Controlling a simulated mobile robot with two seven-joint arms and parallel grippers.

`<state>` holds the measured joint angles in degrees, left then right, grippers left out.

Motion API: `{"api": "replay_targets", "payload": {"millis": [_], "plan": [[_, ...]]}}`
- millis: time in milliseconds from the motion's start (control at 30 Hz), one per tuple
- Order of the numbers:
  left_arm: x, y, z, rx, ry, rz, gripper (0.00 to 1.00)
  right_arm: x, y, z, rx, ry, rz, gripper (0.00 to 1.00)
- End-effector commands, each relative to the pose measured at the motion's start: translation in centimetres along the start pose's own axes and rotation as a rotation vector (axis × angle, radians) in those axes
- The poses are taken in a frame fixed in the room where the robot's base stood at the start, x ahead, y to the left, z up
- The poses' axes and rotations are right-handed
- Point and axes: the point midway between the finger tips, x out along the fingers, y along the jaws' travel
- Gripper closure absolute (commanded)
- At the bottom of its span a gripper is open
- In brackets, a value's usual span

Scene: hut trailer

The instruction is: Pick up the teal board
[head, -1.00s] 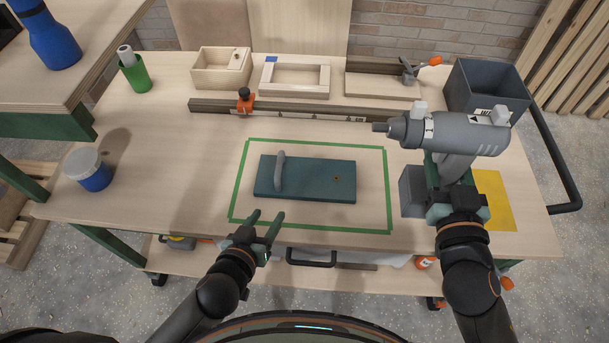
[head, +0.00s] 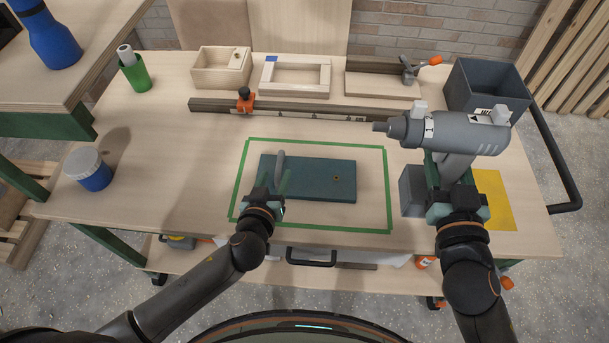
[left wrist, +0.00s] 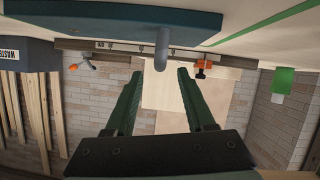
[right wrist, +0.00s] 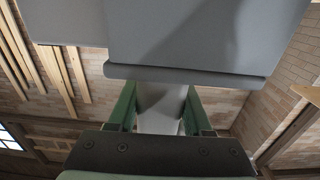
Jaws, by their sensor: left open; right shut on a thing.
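The teal board (head: 315,180) lies flat on the workbench inside a green tape outline (head: 387,190). A grey upright handle (head: 279,168) stands near its left end. My left gripper (head: 272,186) is open at the board's left front, with its fingers close to the handle. In the left wrist view the handle (left wrist: 161,48) shows beyond and between the open fingertips (left wrist: 157,80), and the board (left wrist: 110,22) crosses the top. My right gripper (head: 452,188) is shut on the grip of a grey power drill (head: 455,132), held upright over the bench's right side; the grip also shows in the right wrist view (right wrist: 160,100).
A grey bin (head: 485,85) stands at the back right, with a yellow sheet (head: 495,200) in front. Wooden boxes (head: 221,70), a frame (head: 296,78) and a rail with an orange clamp (head: 245,100) line the back. A blue jar (head: 92,172) stands left. The bench between is clear.

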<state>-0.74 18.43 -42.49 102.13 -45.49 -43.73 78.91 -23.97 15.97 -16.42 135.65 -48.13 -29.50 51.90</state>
Motion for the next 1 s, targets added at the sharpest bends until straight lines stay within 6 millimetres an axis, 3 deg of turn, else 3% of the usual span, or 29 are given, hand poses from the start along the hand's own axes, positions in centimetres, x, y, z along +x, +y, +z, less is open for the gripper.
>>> {"api": "replay_targets", "payload": {"millis": [233,600,933,1000], "plan": [[1.3,0.0,-0.1,0.001,0.001,0.0,0.45,0.0,0.0,-0.4,0.0,0.009,-0.001,1.0],[5.2,-0.1,0.0,0.0,0.0,0.0,0.45,0.0,0.0,-0.4,0.0,0.009,-0.001,1.0],[5.5,-0.1,0.0,-0.001,-0.001,0.001,0.45,0.0,0.0,-0.4,0.0,0.009,-0.001,1.0],[5.5,-0.1,0.0,-0.001,-0.001,0.0,0.52,0.0,0.0,-0.4,0.0,0.009,-0.001,1.0]]}}
